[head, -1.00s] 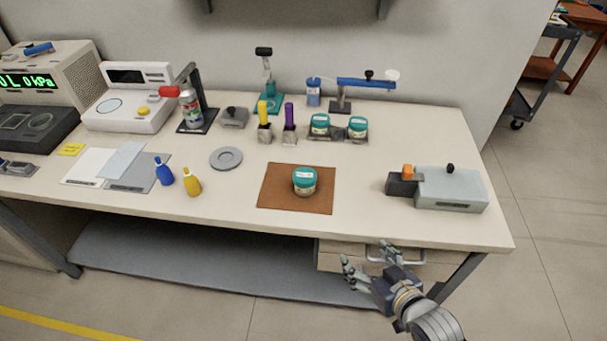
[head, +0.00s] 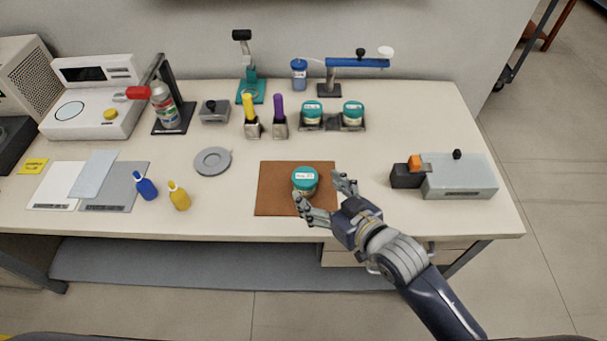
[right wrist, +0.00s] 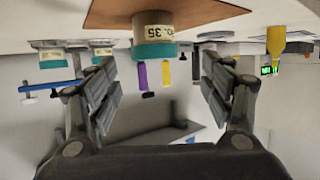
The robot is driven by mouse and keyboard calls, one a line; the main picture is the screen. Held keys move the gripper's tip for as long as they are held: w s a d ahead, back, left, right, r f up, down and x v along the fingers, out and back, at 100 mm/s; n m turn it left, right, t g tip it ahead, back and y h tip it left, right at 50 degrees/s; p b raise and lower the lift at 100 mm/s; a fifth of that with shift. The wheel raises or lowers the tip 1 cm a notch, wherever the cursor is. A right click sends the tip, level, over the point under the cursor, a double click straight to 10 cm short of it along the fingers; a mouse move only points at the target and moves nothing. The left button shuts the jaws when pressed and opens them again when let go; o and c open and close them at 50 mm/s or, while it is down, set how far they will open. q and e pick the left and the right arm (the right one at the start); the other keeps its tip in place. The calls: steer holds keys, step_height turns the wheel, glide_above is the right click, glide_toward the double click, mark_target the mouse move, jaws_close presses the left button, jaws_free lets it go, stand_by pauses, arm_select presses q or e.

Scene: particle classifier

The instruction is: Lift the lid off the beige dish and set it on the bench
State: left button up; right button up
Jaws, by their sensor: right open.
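The beige dish (head: 305,190) with its teal lid (head: 305,177) stands on a brown mat (head: 277,200) near the middle of the bench (head: 375,215). The lid is on the dish. My right gripper (head: 328,198) is open at the near right side of the dish, its fingers spread and not closed on it. The right wrist view is upside down; there the beige dish (right wrist: 153,25) and teal lid (right wrist: 154,50) show ahead, between the two open fingers. Whether a finger touches the dish cannot be told. My left gripper is not in view.
Two similar teal-lidded jars (head: 353,112) sit in a holder at the back. A grey machine with an orange part (head: 459,177) stands right of the mat. Bare bench lies between plate and mat.

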mark_target(308, 181)
steer(key=shift+w+a+f, duration=0.1)
steer(key=shift+w+a, duration=0.15)
steer(key=shift+w, duration=0.05)
steer(key=shift+w+a+f, duration=0.1)
steer(key=shift+w+f, duration=0.05)
steer(key=shift+w, duration=0.1)
steer(key=x, duration=0.4)
steer(key=shift+w+d+f+p, duration=0.15)
steer(key=shift+w+d+p, duration=0.1)
steer(key=shift+p, duration=0.05)
steer(key=shift+w+a+f, duration=0.2)
steer(key=shift+w+a, duration=0.05)
steer(key=shift+w, duration=0.05)
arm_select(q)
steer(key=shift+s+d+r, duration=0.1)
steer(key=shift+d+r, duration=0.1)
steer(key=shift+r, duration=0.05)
arm_select(e)
steer(key=c, duration=1.1)
